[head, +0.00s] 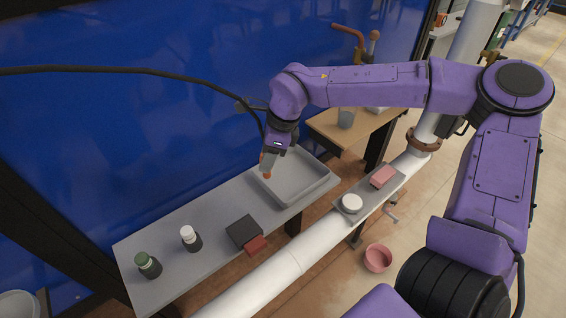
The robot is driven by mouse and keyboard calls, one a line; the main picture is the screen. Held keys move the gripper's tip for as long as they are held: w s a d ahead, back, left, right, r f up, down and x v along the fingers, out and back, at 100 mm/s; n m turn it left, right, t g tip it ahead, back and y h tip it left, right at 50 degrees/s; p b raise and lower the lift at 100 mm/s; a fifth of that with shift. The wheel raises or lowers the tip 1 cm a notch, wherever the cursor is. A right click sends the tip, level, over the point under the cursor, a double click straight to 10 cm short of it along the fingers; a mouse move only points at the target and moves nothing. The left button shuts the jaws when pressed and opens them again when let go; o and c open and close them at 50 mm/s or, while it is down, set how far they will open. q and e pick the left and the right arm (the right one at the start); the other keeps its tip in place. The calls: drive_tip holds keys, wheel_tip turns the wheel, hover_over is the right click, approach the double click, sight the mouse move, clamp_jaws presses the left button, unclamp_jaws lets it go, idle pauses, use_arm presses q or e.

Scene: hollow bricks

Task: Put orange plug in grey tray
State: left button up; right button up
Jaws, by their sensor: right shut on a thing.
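My right gripper (268,168) reaches down at the tray's left side and is shut on the small orange plug (267,175). The plug shows just below the fingertips, by the tray's left edge. I cannot tell how high the plug is above the tray floor. My left gripper is not in view.
On the bench (210,212) stand a green-capped jar (148,264), a white-capped jar (190,238), a black block (243,232) and a red block (256,245). A white pipe (290,262) runs along its front. A pink bowl (377,258) is on the floor.

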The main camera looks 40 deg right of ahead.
drive_tip(key=w+d+f, duration=0.1)
drive_tip(key=d+f, duration=0.1)
drive_tip(key=f, duration=0.1)
drive_tip(key=w+d+f+p, duration=0.1)
drive_tip(key=d+f, duration=0.1)
drive_tip(key=f, duration=0.1)
drive_tip(key=w+d+f, duration=0.1)
drive_tip(key=d+f, duration=0.1)
drive_tip(key=f, duration=0.1)
drive_tip(key=shift+w+d+f+p, duration=0.1)
drive_tip(key=shift+d+f+p, duration=0.05)
drive_tip(key=shift+f+p, duration=0.15)
drive_tip(key=shift+w+f, duration=0.1)
drive_tip(key=shift+f, duration=0.15)
drive_tip(key=o, duration=0.6)
drive_tip(key=shift+f, duration=0.15)
drive_tip(key=o, duration=0.4)
drive_tip(key=shift+o, duration=0.2)
